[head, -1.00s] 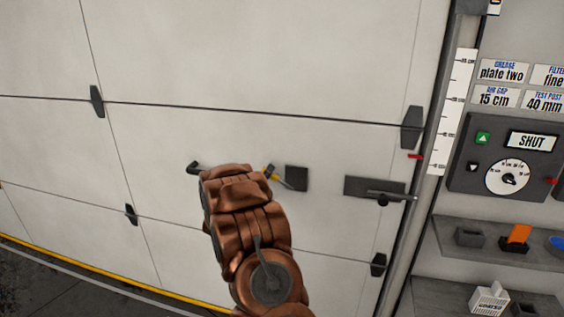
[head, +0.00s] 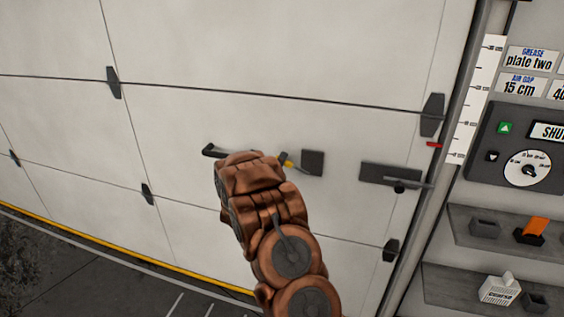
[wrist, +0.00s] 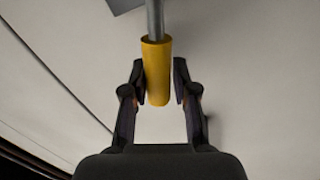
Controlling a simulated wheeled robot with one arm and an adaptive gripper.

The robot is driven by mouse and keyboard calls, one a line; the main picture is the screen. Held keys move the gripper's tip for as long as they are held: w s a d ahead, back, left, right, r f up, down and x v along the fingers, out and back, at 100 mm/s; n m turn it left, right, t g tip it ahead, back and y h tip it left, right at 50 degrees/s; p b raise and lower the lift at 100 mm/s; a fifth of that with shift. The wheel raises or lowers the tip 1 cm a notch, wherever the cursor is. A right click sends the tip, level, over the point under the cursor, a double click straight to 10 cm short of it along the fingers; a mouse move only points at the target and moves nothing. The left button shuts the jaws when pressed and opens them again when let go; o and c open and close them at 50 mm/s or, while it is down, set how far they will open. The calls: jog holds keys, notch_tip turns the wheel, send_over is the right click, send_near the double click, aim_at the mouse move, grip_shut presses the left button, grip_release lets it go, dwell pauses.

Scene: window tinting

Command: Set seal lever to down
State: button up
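The seal lever, a grey rod with a yellow grip (head: 286,161), sits beside a dark square plate (head: 313,162) on the white door in the head view. My copper-coloured arm hides its lower left side. In the wrist view the yellow grip (wrist: 156,85) lies between the two dark fingers of my gripper (wrist: 159,78). The left finger is very close to the grip or touching it; a narrow gap shows at the right finger. The grey rod runs up from the grip to a grey plate at the top edge. In the head view my fingers are mostly hidden by the arm.
A dark latch plate with a bar (head: 392,175) is to the right. Beyond the door edge are a control panel (head: 522,148) and shelves (head: 500,234). The door around is flat, with small dark hinges.

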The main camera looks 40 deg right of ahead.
jog(key=o, duration=0.4)
jog(key=v, duration=1.2)
dwell(0.6)
